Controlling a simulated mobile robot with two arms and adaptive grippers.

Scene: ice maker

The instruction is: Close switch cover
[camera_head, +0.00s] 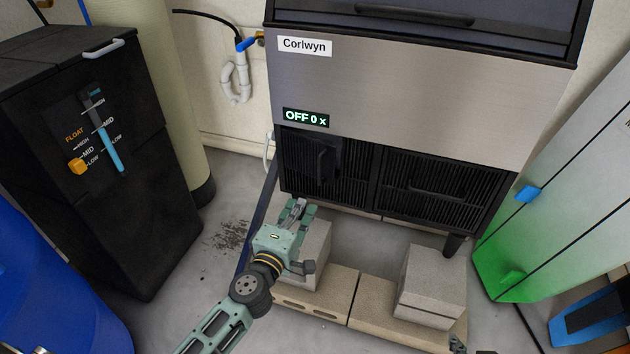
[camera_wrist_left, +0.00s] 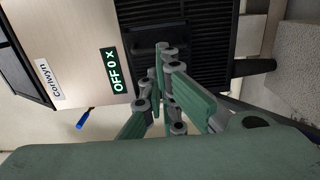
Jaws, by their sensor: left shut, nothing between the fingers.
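The ice maker (camera_head: 420,85) has a silver front with a display reading "OFF 0 x". The switch cover appears to be the small black panel (camera_head: 322,160) at the left of the dark lower grille. It seems to stand out from the grille, but its exact angle is hard to tell. In the left wrist view the black panel (camera_wrist_left: 148,36) is partly hidden behind the fingers. My left gripper (camera_head: 297,207) is shut and empty, just below and in front of the panel. In the wrist view its fingertips (camera_wrist_left: 161,50) overlap the panel; contact cannot be told.
A black cabinet (camera_head: 70,200) with sliders and a blue barrel (camera_head: 45,290) are at the left. A white and green unit (camera_head: 545,220) stands at the right. A blue-handled valve (camera_head: 248,43) is on the wall.

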